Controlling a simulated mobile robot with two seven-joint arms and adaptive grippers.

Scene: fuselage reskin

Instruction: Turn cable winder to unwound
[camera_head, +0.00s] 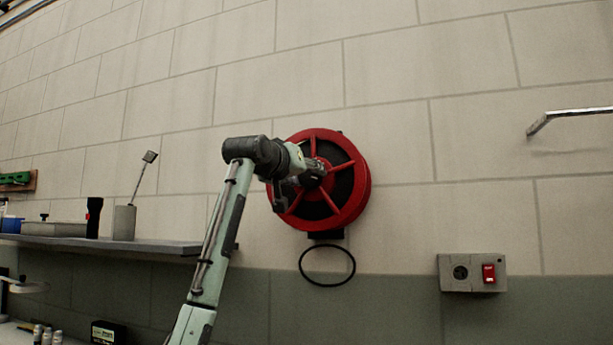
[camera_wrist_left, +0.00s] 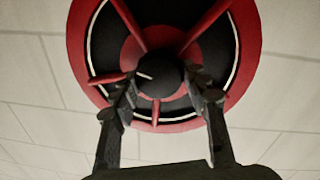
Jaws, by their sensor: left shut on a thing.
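The cable winder (camera_head: 362,188) is a red spoked reel with a dark inside, mounted on the wall. It fills the top of the left wrist view (camera_wrist_left: 248,50). My left gripper (camera_head: 308,177) is at the middle of its front face. In the left wrist view, the two fingers of my left gripper (camera_wrist_left: 162,82) stand on either side of the winder's dark central hub, shut on the winder. The exact contact points are hard to see. The gripper and wrist hide part of the spokes in the head view. My right gripper is not in view.
A black cable loop (camera_head: 328,281) hangs below the winder. A grey box with a red switch (camera_head: 489,273) is at lower right, and a metal bar (camera_head: 560,114) juts out at right. A shelf (camera_head: 150,247) with several items is at left.

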